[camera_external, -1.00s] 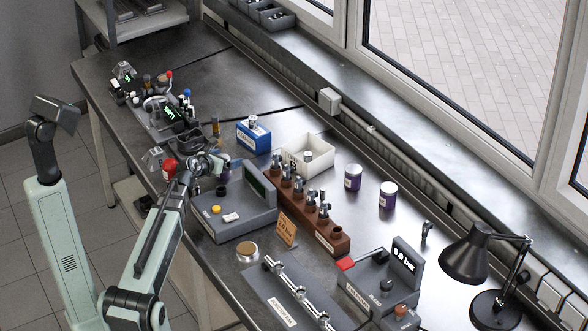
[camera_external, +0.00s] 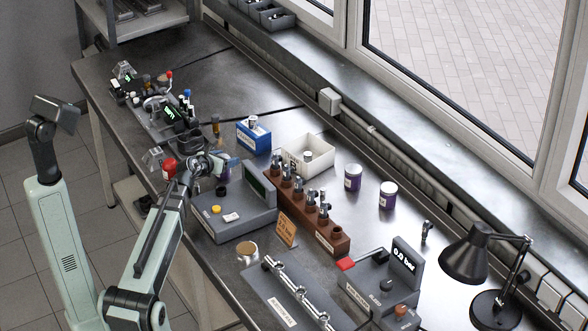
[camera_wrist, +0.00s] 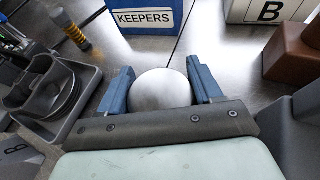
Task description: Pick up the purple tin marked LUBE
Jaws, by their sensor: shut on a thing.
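My gripper (camera_wrist: 162,92) is closed around a round tin, with its blue fingers on both sides of the white domed lid (camera_wrist: 162,88) in the wrist view. In the external view my gripper (camera_external: 220,160) is beside the left end of the grey scale-like device, and the held tin (camera_external: 223,174) shows only partly, with a dark purplish side. Its label is hidden. Two more purple tins with white lids, the left one (camera_external: 353,178) and the right one (camera_external: 388,196), stand near the window sill. Their label text is too small to read.
A blue KEEPERS box (camera_wrist: 145,18) and a white bin marked B (camera_wrist: 268,10) stand beyond my gripper. A brown block with several valves (camera_external: 330,243) and the grey device (camera_external: 235,228) are to its right. A grey tray (camera_wrist: 60,95) is at left in the wrist view.

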